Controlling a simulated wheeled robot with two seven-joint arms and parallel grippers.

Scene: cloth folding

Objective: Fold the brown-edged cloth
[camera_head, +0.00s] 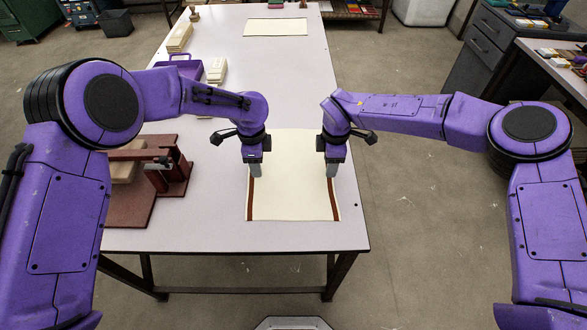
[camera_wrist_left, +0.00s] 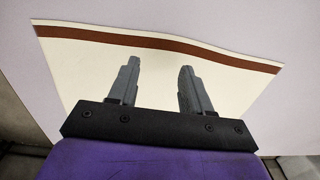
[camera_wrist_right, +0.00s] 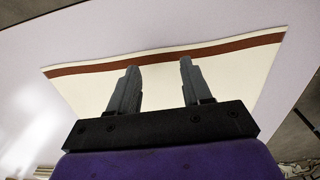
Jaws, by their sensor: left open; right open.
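The cream cloth (camera_head: 292,190) lies spread on the table near its front edge, with a brown stripe along its left side and another along its right side. My left gripper (camera_head: 254,172) is over the left stripe; in the left wrist view its two fingers (camera_wrist_left: 155,85) are apart, with cloth and the brown stripe (camera_wrist_left: 160,43) beyond them. My right gripper (camera_head: 334,172) is over the right stripe; in the right wrist view its fingers (camera_wrist_right: 156,85) are apart, with the stripe (camera_wrist_right: 165,56) beyond. Nothing is between either pair of fingers. Whether the fingertips touch the cloth is unclear.
A dark red press-like stand (camera_head: 165,180) is on the table left of the cloth. A purple tray (camera_head: 183,67) and pale blocks (camera_head: 216,70) lie farther back. Another cream cloth (camera_head: 276,27) lies at the far end. The table between the two cloths is clear.

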